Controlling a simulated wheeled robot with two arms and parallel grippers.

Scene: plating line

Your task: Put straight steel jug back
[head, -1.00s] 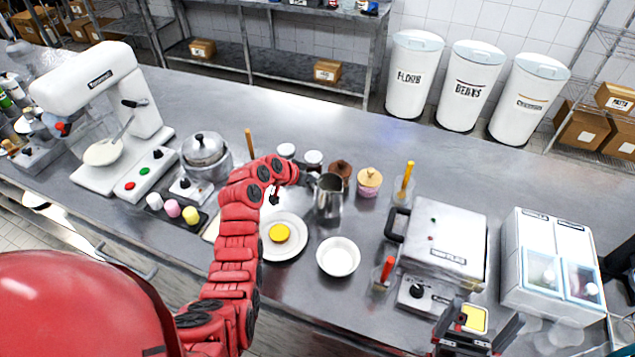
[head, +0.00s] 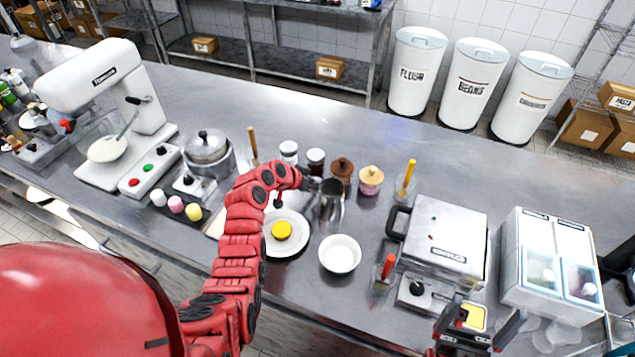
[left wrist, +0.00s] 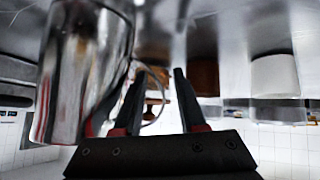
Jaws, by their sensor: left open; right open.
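The straight steel jug (head: 330,205) is on the counter behind the white bowl, upright as far as I can tell. My left gripper (head: 308,184) is beside its upper left side, open. In the left wrist view the jug (left wrist: 85,70) fills the left side, large and close. Its curved handle (left wrist: 160,112) shows around the gap between my left gripper's fingers (left wrist: 160,95), which are apart. Whether they touch the handle I cannot tell. My right gripper (head: 482,325) is open and empty-looking at the lower right, in front of the press.
A plate with a yellow disc (head: 301,243) and a white bowl (head: 340,254) stand in front of the jug. Jars (head: 315,160), a brown pot (head: 342,170) and a pink cup (head: 371,181) stand behind. The press (head: 445,238) is to the right.

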